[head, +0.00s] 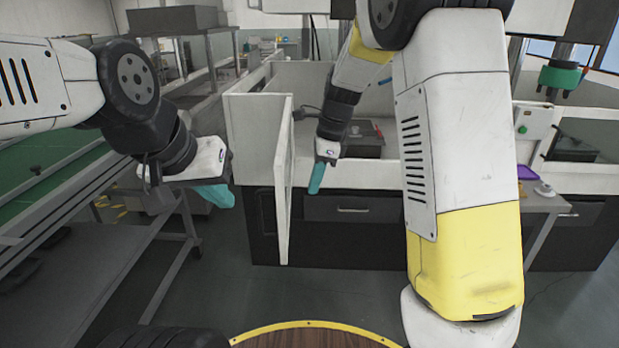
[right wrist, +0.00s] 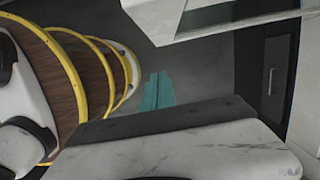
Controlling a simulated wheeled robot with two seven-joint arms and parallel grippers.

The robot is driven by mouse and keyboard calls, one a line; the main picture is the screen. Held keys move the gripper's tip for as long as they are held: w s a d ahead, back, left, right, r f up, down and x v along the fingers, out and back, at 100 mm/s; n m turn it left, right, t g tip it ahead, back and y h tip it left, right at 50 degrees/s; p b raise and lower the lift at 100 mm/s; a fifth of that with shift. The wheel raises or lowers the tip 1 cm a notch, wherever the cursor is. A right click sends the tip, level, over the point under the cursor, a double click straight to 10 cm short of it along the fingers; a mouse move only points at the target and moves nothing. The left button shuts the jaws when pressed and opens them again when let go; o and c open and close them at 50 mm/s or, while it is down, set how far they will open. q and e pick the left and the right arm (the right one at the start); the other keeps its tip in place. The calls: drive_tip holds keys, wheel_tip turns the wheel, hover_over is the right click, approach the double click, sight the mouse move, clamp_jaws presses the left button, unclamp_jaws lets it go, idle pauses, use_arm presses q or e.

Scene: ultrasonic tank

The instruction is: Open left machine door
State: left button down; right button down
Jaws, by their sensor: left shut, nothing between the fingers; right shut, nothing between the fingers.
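The left machine door (head: 284,178) is a white framed panel. In the head view it stands swung outward from the white machine cabinet (head: 252,139), seen nearly edge-on. My right gripper (head: 316,178) has teal fingers, shut and empty, pointing down just right of the door, in front of the cabinet opening. I cannot tell whether it touches the door. Its shut teal fingers also show in the right wrist view (right wrist: 158,92). My left gripper (head: 217,195) has teal fingers, shut and empty, left of the door and apart from it.
Inside the cabinet is a dark device (head: 362,140). Below are dark drawers (head: 352,209). A green-topped conveyor (head: 50,178) with a grey frame stands at left. A side table with a purple item (head: 527,173) is at right. The floor before the cabinet is clear.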

drive_tip(key=a+f, duration=0.5)
drive_tip(key=f, duration=0.2)
drive_tip(key=shift+a, duration=0.4)
drive_tip(key=shift+a, duration=0.1)
